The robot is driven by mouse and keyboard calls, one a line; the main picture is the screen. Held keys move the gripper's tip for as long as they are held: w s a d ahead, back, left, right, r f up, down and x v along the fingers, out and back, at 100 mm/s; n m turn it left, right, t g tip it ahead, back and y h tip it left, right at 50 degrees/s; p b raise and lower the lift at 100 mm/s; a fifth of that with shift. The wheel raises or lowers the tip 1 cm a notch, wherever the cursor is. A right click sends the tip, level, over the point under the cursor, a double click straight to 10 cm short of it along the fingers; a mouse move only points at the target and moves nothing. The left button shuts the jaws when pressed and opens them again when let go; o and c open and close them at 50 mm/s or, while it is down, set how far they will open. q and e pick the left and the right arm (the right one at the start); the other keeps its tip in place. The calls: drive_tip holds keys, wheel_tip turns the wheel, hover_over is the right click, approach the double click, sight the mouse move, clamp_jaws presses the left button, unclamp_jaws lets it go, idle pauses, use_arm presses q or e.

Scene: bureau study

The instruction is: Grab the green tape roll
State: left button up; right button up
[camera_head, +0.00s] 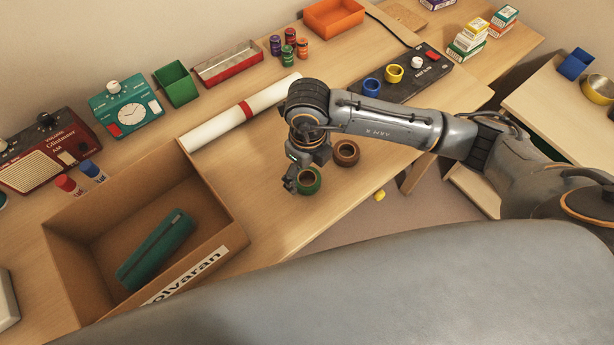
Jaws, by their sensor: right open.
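The green tape roll (309,181) lies near the front edge of the wooden desk, in the middle of the view. My right gripper (294,184) is at the roll's left side, pointing down, with its fingers open. Part of the roll's far left side is hidden behind the gripper. I cannot tell whether the fingers touch the roll. A brown tape roll (346,153) lies just behind and to the right of the green one. My left gripper is not in view.
A cardboard box (222,190) holding a green case (155,250) stands at the left. A white paper tube (222,128) with a red band lies behind the gripper. The desk's front edge is close.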

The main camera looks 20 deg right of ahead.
drive_tip(key=shift+f, duration=1.3)
drive_tip(key=c, duration=1.2)
drive_tip(key=shift+r, duration=0.2)
drive_tip(key=shift+c, duration=0.2)
